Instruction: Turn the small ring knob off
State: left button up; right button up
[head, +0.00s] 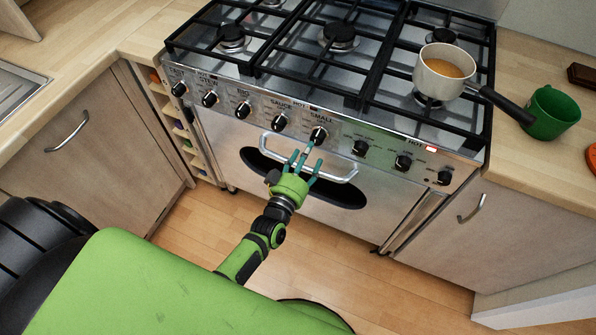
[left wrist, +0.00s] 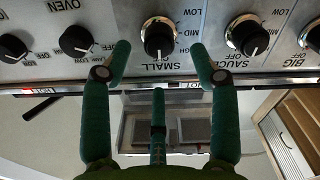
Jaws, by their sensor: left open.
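The small ring knob (head: 318,134) is a black knob on the cooker's steel front panel, under the label SMALL. In the left wrist view the same knob (left wrist: 160,38) has a silver collar, and its white mark points down toward the SMALL lettering. My left gripper (head: 305,152) is open and empty just in front of the panel. In the left wrist view its green fingertips (left wrist: 159,50) lie on either side of the knob, with gaps beside it; a third finger shows below. I cannot tell its exact depth to the knob. My right gripper is out of view.
The sauce knob (head: 280,122) and an oven-side knob (head: 360,148) flank it. The oven door handle (head: 310,172) juts out below. A white saucepan (head: 444,72) with orange contents stands on the right burner. A red HOT light (head: 431,149) is lit. A green mug (head: 551,112) stands on the right counter.

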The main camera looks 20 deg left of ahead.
pick_arm(q)
jog(key=s, duration=0.6)
jog(key=shift+s, duration=0.3)
jog(key=shift+a, duration=0.1)
